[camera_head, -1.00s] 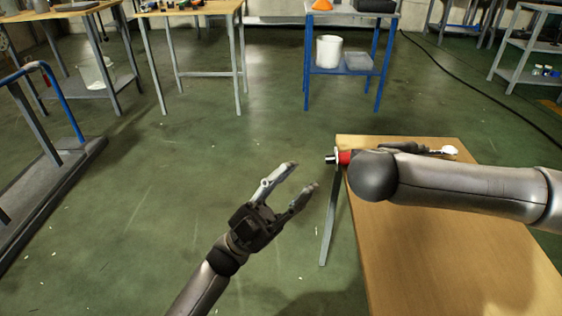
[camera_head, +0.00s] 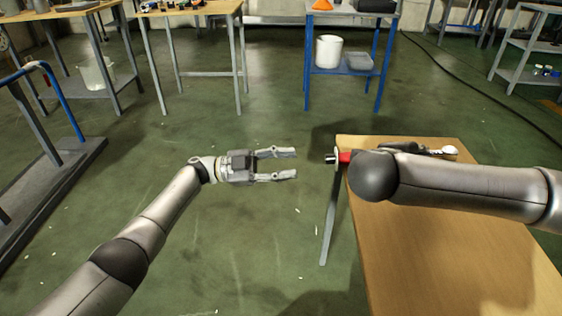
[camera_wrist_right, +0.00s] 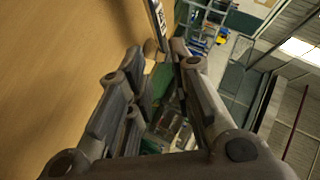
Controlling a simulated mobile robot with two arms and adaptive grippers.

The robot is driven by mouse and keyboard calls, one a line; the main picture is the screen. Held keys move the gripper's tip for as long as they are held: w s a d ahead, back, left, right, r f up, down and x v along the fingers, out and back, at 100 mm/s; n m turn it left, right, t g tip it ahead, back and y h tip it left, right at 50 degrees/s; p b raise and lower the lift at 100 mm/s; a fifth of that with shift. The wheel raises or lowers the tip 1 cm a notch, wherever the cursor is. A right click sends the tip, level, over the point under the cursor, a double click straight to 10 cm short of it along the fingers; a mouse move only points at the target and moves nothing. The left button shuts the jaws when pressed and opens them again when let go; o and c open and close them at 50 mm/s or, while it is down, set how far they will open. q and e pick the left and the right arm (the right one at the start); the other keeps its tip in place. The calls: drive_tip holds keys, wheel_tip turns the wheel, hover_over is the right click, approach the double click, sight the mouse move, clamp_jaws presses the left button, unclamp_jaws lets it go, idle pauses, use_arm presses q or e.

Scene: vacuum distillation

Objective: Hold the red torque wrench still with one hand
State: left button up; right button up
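The red torque wrench lies along the far left part of the wooden table. Its red part (camera_head: 345,157) and dark end stick out past the left table edge, and a silver end (camera_head: 449,151) shows at the right. My right forearm hides its middle. My left gripper (camera_head: 285,166) is open and empty, left of the wrench's dark end and apart from it, fingers pointing at it. My right gripper (camera_wrist_right: 158,48) shows in the right wrist view with its fingertips apart. A dark strip with white marks (camera_wrist_right: 160,20), perhaps part of the wrench, lies just beyond the fingertips.
The wooden table (camera_head: 440,270) is bare in front of my right arm. Open green floor (camera_head: 250,260) lies around my left arm. A blue-legged cart (camera_head: 342,70) with a white bucket (camera_head: 328,50) stands farther back. Metal rails (camera_head: 45,130) are at the left.

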drive_tip(key=shift+x, duration=5.4)
drive_tip(key=shift+c, duration=0.2)
clamp_jaws()
